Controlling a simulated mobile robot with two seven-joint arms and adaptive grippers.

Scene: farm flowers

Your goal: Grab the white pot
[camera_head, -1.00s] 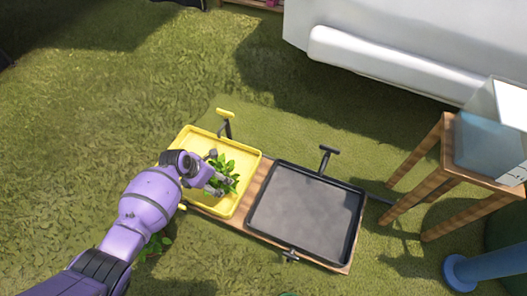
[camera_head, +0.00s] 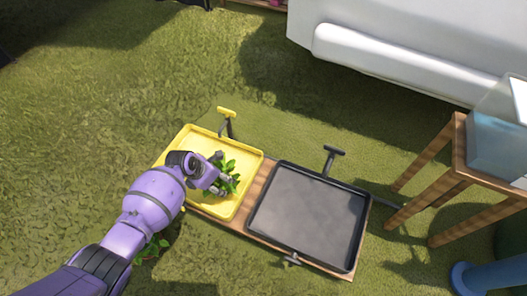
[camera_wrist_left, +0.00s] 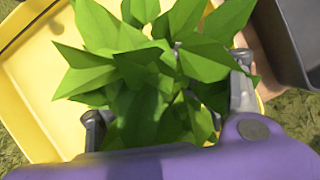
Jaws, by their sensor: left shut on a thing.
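My left gripper (camera_head: 219,186) is over the yellow tray (camera_head: 191,139), with a leafy green plant (camera_head: 231,166) at its fingers. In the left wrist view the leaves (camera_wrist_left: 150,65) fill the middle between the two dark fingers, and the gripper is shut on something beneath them. The leaves hide what the fingers hold, so no white pot surface shows clearly. The plant is at the right side of the yellow tray. I cannot tell whether it touches the tray floor. My right gripper is not in view.
A dark grey tray (camera_head: 306,216) sits beside the yellow one on a wooden board (camera_head: 262,189). A wooden stool (camera_head: 459,163) with a glass-like box (camera_head: 500,135) stands at the right. A large white object (camera_head: 400,55) is at the top right. Grass at the left is open.

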